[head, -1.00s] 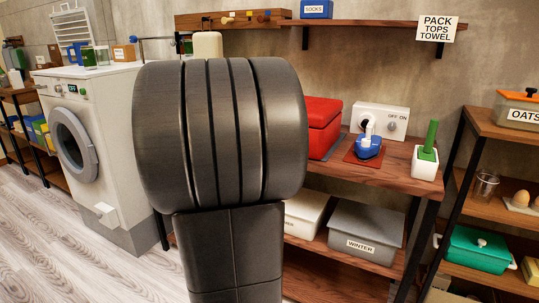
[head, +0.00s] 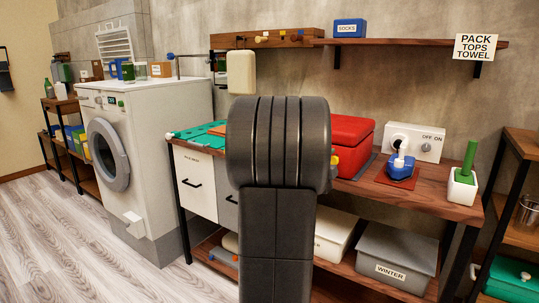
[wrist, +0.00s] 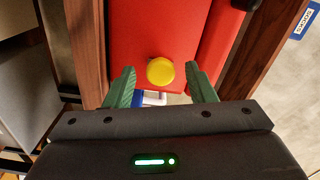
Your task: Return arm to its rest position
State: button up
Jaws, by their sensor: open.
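My arm (head: 278,150) stands in the middle of the head view and hides part of the wooden bench; its gripper is hidden there. In the wrist view my gripper (wrist: 160,84) has its two green fingers spread apart and nothing shut between them. A yellow knob (wrist: 160,71) on a red surface (wrist: 150,25) shows between the fingertips; I cannot tell how far it is from them. A red box (head: 352,132) sits on the bench just right of my arm in the head view.
The wooden bench (head: 440,195) also bears a blue iron (head: 400,162), a white switch box (head: 418,142) and a white pot with a green stick (head: 463,185). A washing machine (head: 165,120) stands left. A wall shelf (head: 415,42) runs above. The floor (head: 75,240) at left is clear.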

jog(key=shift+s, duration=0.1)
jog(key=p+v, duration=0.2)
jog(key=v, duration=1.1)
jog(key=w+d+n+p, duration=0.7)
jog(key=w+n+p, duration=0.4)
jog(key=n, duration=0.7)
jog(key=shift+d+p, duration=0.15)
jog(key=shift+p, duration=0.6)
